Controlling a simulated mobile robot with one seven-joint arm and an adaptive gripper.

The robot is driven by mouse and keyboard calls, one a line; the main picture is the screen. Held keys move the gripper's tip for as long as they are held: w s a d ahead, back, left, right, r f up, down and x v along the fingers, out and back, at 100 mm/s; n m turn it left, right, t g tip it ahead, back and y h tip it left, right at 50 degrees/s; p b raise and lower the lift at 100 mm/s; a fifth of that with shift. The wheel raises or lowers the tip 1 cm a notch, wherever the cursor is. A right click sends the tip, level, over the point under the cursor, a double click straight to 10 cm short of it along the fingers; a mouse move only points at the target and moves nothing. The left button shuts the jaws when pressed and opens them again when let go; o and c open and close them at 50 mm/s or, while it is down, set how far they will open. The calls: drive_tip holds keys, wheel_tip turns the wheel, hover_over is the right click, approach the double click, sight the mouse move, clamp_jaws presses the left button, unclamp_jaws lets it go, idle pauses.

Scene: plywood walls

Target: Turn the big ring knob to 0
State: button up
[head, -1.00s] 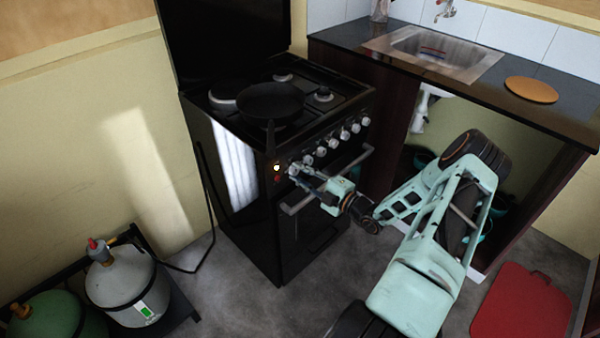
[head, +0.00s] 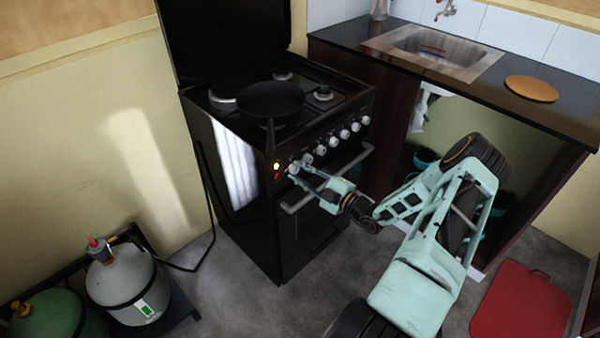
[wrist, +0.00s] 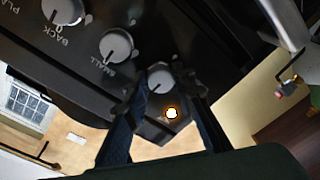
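The stove's front panel carries a row of silver knobs. The leftmost knob (head: 293,169) is beside an orange lit lamp, and my gripper (head: 301,176) is at it. In the wrist view this end knob (wrist: 159,78) sits between my gripper's two dark fingers (wrist: 162,98), with visible space beside it. Its pointer line slants to the lower left in that view. Its label is not readable. The neighbouring knob (wrist: 116,47) is marked SMALL, and another knob (wrist: 62,11) is marked BACK. Whether the fingertips touch the end knob is hard to tell.
The oven handle (head: 328,180) runs below the knobs, close to my gripper. A pan (head: 270,100) is on the hob with its handle over the front edge. A counter with a sink (head: 435,52) stands at right; gas bottles (head: 128,285) stand at lower left.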

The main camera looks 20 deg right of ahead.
drive_tip(key=o, duration=0.4)
drive_tip(key=v, duration=1.2)
